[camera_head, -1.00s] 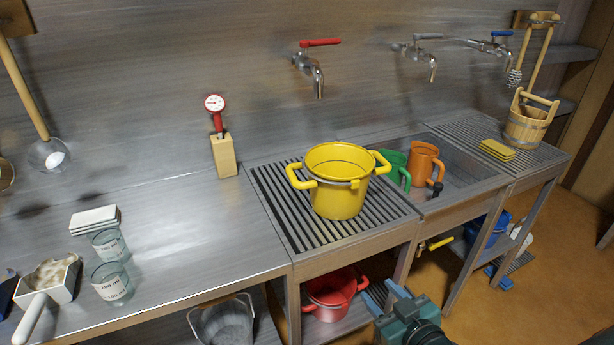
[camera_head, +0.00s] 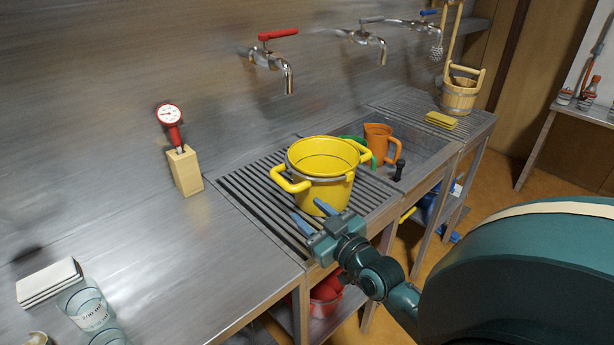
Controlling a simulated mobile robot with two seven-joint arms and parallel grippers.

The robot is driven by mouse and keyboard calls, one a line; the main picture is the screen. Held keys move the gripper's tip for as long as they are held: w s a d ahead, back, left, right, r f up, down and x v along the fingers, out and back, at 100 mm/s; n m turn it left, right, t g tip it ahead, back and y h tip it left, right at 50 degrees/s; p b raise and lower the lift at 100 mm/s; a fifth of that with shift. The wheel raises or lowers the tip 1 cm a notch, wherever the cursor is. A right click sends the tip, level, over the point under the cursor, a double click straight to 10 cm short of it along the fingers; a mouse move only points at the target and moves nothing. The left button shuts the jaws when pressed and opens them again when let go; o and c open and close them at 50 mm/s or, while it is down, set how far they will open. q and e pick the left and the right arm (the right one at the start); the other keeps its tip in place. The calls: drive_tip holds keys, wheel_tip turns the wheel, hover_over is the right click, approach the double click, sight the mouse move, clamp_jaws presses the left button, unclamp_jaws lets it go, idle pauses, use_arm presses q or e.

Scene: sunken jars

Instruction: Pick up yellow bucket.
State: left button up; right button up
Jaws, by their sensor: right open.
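The yellow bucket (camera_head: 322,182) is a round pot with two side handles. It stands upright on the slatted drainboard (camera_head: 252,196) left of the sink, and looks empty inside. My right gripper (camera_head: 311,216) is at the bucket's near side, with its two blue fingertips apart and pointing toward the bucket's lower front. It holds nothing. Whether a fingertip touches the bucket I cannot tell. My left gripper is not in view.
The sink (camera_head: 432,152) to the right holds an orange jug (camera_head: 376,143) and a green vessel, mostly hidden. A red-handled tap (camera_head: 272,58) is on the wall behind. A thermometer in a wooden block (camera_head: 185,170) stands left. The counter at left is mostly clear.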

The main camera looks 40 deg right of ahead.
sight(282, 179)
drive_tip(key=w, duration=0.7)
drive_tip(key=shift+w+d+p, duration=0.2)
drive_tip(key=shift+p, duration=0.15)
drive_tip(key=shift+w+d+p, duration=0.15)
drive_tip(key=shift+w+d, duration=0.1)
drive_tip(key=shift+w, duration=1.1)
drive_tip(key=shift+w+d+p, duration=0.15)
drive_tip(key=shift+w+d, duration=0.05)
drive_tip(key=shift+w, duration=1.1)
drive_tip(key=shift+c, duration=0.3)
clamp_jaws()
drive_tip(key=shift+r, duration=0.1)
